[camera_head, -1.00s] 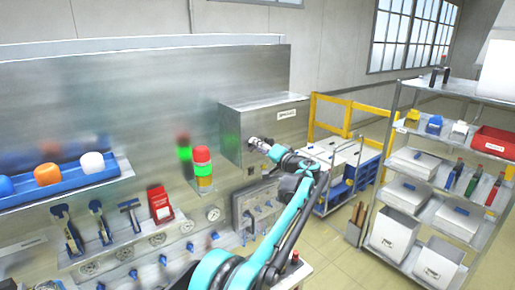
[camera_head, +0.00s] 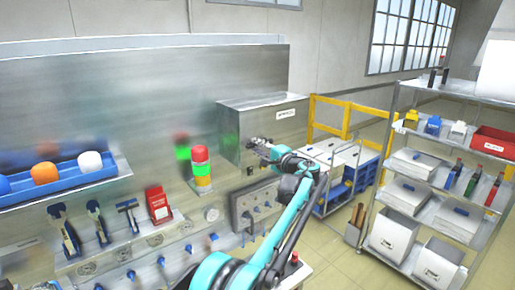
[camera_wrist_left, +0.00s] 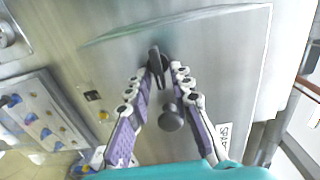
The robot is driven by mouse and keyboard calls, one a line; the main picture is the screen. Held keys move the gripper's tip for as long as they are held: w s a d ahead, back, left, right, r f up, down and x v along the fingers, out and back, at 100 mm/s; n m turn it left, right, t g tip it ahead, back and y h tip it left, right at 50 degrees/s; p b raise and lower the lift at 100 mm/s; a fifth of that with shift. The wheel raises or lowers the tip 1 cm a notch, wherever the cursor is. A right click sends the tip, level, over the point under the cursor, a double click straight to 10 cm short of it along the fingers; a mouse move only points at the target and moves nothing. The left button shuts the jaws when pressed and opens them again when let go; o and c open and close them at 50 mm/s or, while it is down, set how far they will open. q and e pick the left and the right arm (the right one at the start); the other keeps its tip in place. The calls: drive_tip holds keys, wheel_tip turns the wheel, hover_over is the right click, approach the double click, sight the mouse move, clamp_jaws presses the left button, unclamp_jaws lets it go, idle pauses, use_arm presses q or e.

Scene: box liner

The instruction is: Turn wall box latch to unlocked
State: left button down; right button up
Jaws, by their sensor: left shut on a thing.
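The grey metal wall box (camera_head: 285,113) sticks out from the metal wall panel, right of centre in the head view. Its front face (camera_wrist_left: 205,60) fills much of the left wrist view. The dark latch handle (camera_wrist_left: 155,56) shows on this face, between the fingertips of my left gripper (camera_wrist_left: 162,76). The fingers are shut on the latch. A dark round knob (camera_wrist_left: 170,119) lies between the fingers in the wrist view. My right gripper is out of view.
A red and green signal light (camera_head: 201,168) stands left of the box. A grey panel with blue parts (camera_head: 256,205) is below it. A blue tray (camera_head: 70,174) and hanging tools are further left. A stocked shelf rack (camera_head: 425,170) stands at right, past open floor.

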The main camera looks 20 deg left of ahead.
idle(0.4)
use_arm(q)
drive_tip(key=c, duration=1.6)
unclamp_jaws()
drive_tip(key=shift+c, duration=0.2)
drive_tip(key=v, duration=1.2)
drive_tip(key=shift+f, duration=0.1)
